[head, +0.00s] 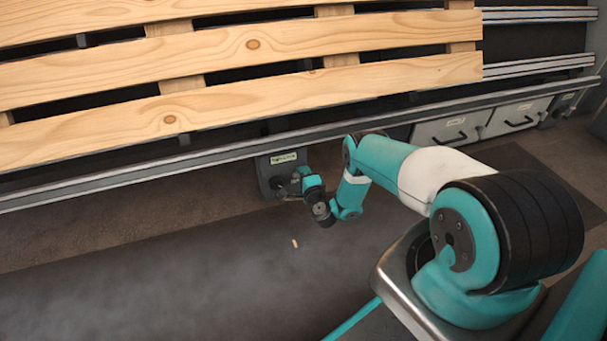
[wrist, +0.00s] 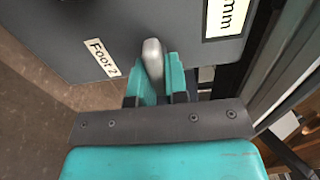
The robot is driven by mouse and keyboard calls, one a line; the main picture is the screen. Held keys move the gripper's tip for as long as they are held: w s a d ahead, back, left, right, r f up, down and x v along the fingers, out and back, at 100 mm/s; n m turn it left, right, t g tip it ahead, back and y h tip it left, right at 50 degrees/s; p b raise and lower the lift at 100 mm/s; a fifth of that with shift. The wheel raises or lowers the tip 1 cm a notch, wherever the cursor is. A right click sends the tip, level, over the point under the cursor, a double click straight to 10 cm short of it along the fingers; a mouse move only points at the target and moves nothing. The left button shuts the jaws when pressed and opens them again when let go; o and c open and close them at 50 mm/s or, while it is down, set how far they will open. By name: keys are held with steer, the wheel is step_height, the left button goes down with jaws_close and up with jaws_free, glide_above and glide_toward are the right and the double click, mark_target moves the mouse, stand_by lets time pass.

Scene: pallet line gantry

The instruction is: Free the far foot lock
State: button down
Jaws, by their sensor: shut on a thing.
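A dark grey foot lock housing (head: 267,176) with a pale label hangs under the front rail of the pallet line. In the wrist view the housing (wrist: 120,22) fills the top, with a label reading "Foot 2" (wrist: 102,57) and a second label ending in "mm". A rounded light grey handle (wrist: 152,56) stands out from its face. My gripper (wrist: 158,80) is shut on this handle, one teal finger on each side. In the head view my gripper (head: 296,184) is at the housing's front, and the handle there is too small to make out.
A wooden slatted pallet (head: 250,85) lies on the line above. A long metal rail (head: 120,181) runs just over the housing. Drawers with black handles (head: 485,122) stand to the right. A dark mat (head: 170,285) covers the floor in front, with a small pale scrap (head: 295,243) on it.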

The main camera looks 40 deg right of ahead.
steer(key=c, duration=1.1)
jaws_free()
steer(key=shift+s+a+r+p, duration=0.15)
steer(key=shift+s+p, duration=0.35)
steer(key=shift+p, duration=0.4)
steer(key=shift+p+v, duration=6.15)
steer(key=shift+v, duration=2)
